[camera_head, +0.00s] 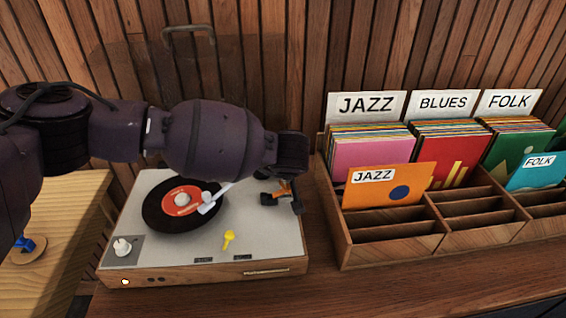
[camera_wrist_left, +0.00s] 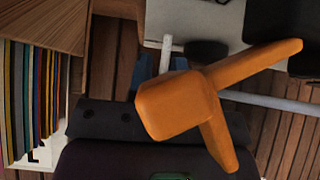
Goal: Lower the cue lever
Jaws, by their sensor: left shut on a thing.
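The turntable (camera_head: 128,258) carries a black record (camera_head: 165,224) with a red label. Its pale tonearm headshell (camera_head: 207,207) rests over the record's right part; the pivot is hidden behind my arm. My left gripper (camera_head: 283,198) is low at the turntable's right side, shut on an orange piece, seemingly the cue lever (camera_head: 285,187). In the left wrist view a large orange block with two prongs (camera_wrist_left: 178,105) fills the middle; its contact with the fingers is unclear. A yellow lever-like part (camera_head: 228,240) stands apart at the turntable's front. My right gripper is not in view.
A wooden record crate (camera_head: 390,251) stands close to the right, with JAZZ, BLUES and FOLK sections and an orange JAZZ sleeve (camera_head: 388,187). A white knob (camera_head: 122,247) is at the turntable's front left. A slatted wall is behind. The front counter strip is clear.

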